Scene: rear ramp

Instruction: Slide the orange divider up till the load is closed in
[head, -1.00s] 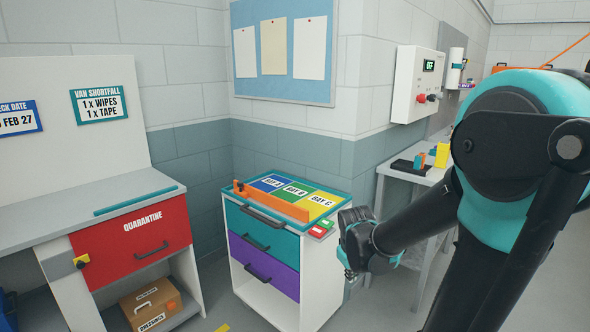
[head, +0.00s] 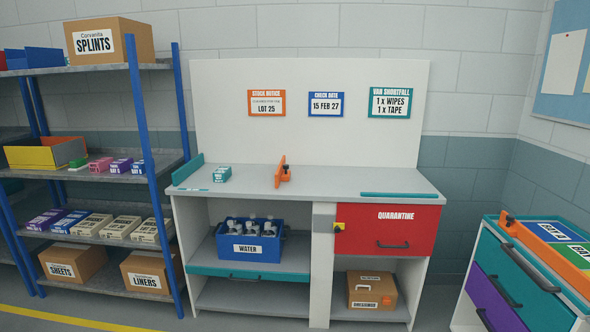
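An orange bar (head: 556,252) with a dark knob at its far end lies along the near side of the tray top of the trolley (head: 512,262) at the right edge, beside the blue and green bay labels. The right part of the trolley is cut off by the picture. A second orange piece (head: 280,172), upright with a dark knob, stands on the grey bench top (head: 330,181). A small teal box (head: 222,174) stands to its left, near a teal end wall (head: 187,168). My gripper is not in view.
Under the bench are a blue WATER crate (head: 250,263) with bottles, a red QUARANTINE drawer (head: 388,231) and a cardboard box (head: 372,290). A loaded shelf rack (head: 150,165) stands left. Floor shows between bench and trolley. The bench top is mostly bare.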

